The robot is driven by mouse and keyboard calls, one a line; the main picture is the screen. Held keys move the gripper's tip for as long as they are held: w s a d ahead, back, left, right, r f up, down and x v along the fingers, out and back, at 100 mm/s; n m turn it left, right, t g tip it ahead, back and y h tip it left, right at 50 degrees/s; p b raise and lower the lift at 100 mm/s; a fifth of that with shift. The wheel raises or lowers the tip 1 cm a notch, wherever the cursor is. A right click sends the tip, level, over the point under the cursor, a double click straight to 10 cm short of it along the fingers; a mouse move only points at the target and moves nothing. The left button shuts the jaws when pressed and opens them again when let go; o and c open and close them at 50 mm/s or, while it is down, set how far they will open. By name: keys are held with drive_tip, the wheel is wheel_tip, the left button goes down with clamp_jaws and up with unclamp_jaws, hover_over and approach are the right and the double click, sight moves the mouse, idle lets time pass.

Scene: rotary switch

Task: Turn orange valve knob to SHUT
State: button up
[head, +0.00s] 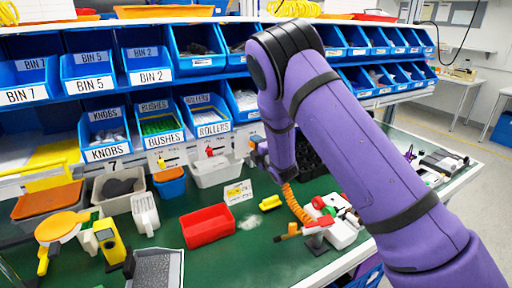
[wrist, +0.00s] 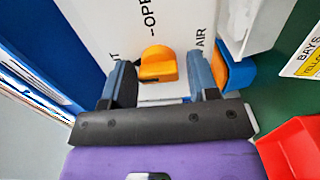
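The orange valve knob (wrist: 158,65) shows in the wrist view on a white panel (wrist: 105,25). A vertical "OPEN" label with a tick stands above it. A partly hidden label ending in "T" is at its left, and "AIR" is at its right. My gripper (wrist: 161,78) is open, with one blue-grey finger to each side of the knob and gaps between. I cannot tell how near the fingertips are in depth or which way the knob points. In the head view my gripper (head: 258,152) is mostly hidden by my purple arm at the panel.
In the head view, blue labelled bins (head: 103,132) stand above the panel. A red tray (head: 208,226), a grey bin (head: 122,190) and a yellow meter (head: 108,242) are on the green bench (head: 255,262). The red tray also shows in the wrist view (wrist: 295,150), low at right.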

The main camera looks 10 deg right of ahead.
drive_tip(key=shift+o, duration=0.5)
drive_tip(key=v, duration=1)
drive_tip(key=shift+s+d, duration=0.15)
drive_tip(key=shift+s, duration=0.2)
drive_tip(key=shift+r, duration=0.1)
